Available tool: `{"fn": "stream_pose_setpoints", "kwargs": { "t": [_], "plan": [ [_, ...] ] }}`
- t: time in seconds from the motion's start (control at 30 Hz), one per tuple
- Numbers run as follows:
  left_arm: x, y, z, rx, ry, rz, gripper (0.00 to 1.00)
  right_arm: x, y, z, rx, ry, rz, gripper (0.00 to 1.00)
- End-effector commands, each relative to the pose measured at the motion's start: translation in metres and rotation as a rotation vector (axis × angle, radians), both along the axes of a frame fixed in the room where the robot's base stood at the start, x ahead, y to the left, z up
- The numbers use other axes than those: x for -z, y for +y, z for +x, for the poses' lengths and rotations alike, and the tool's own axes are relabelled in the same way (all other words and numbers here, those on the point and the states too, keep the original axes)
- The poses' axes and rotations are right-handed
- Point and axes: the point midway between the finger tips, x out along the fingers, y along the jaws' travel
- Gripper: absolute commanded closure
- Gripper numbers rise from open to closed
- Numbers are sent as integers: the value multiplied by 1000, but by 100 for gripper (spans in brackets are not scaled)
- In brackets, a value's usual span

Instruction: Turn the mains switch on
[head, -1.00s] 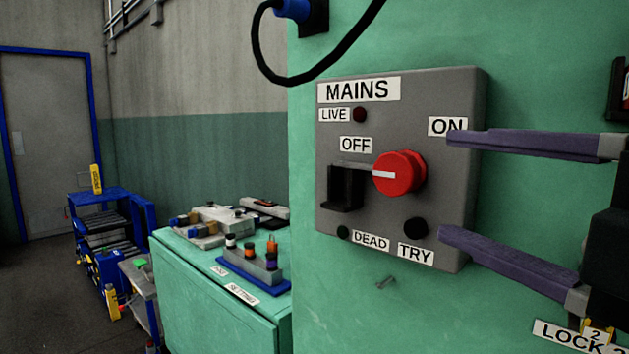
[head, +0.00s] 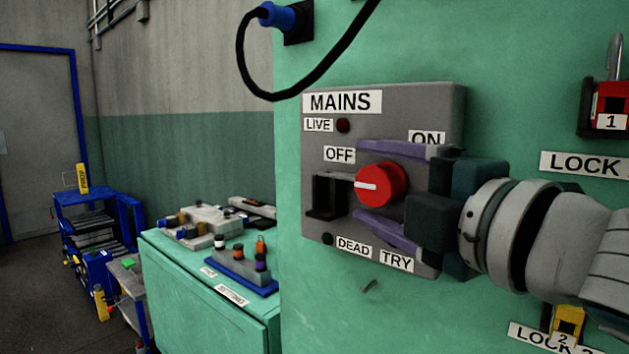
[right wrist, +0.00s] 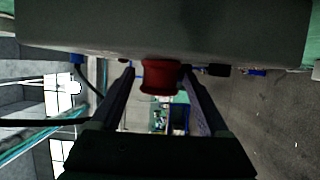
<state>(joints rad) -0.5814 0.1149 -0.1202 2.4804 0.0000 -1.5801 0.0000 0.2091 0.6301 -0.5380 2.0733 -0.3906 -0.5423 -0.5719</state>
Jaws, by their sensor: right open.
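The mains switch is a red round knob (head: 381,185) on a grey MAINS panel (head: 452,110). Its white pointer line points left, toward the OFF label (head: 339,154). The ON label (head: 427,138) is at upper right, partly covered by my gripper. My right gripper (head: 378,184) is open, one purple finger above the knob and one below it. In the right wrist view the red knob (right wrist: 161,76) sits between the two spread fingers (right wrist: 164,90); I cannot tell whether they touch it. My left gripper is out of view.
A black bracket (head: 323,196) juts out left of the knob. The LIVE lamp (head: 343,126) looks dark red. Padlock 1 (head: 611,105) hangs at right. A black cable (head: 330,70) loops above. A green bench (head: 205,290) with parts stands at left.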

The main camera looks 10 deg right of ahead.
Motion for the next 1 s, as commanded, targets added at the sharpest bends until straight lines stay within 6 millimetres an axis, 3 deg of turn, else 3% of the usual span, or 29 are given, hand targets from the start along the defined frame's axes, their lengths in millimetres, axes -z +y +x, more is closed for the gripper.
{"fn": "stream_pose_setpoints", "kwargs": {
  "t": [0.07, 0.77, 1.0],
  "plan": [
    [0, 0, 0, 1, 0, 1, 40, 0, 0, 0, 0, 0, 0, 21],
    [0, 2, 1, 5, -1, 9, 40, 0, 0, 0, 0, 0, 0, 100],
    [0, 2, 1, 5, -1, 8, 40, 0, 0, 0, 0, 1, 1, 100]
  ]
}}
